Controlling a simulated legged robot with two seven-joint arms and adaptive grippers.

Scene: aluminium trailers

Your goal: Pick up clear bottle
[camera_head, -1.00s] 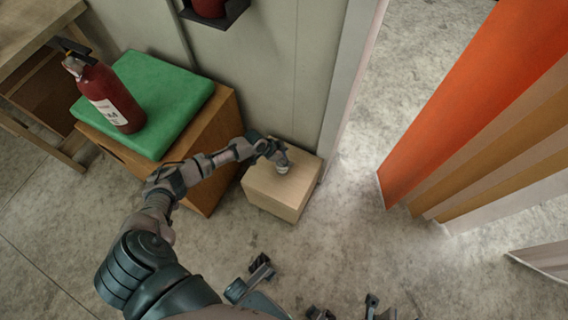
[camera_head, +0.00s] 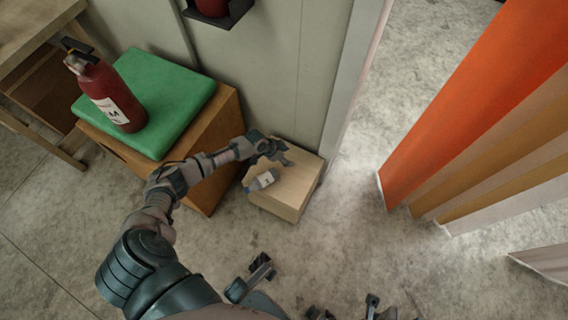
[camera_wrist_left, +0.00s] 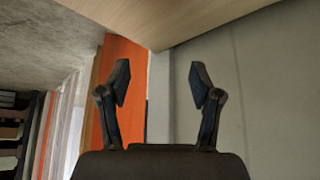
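The clear bottle (camera_head: 262,181) lies on its side on top of a light cardboard-coloured box (camera_head: 287,189), near the box's left edge. Its bluish end points to the lower left. My left gripper (camera_head: 284,156) is over the back part of the box, a little up and right of the bottle and apart from it. In the left wrist view this gripper (camera_wrist_left: 160,84) shows both fingers spread with nothing between them. The bottle is not seen in that view. Dark jointed parts show at the bottom edge of the head view; I cannot tell whether they include my right gripper.
A wooden cabinet (camera_head: 212,150) with a green cushion (camera_head: 165,95) and a red fire extinguisher (camera_head: 108,95) stands left of the box. A grey wall (camera_head: 270,80) is behind. An orange panel (camera_head: 470,100) stands at right. The floor in front is open.

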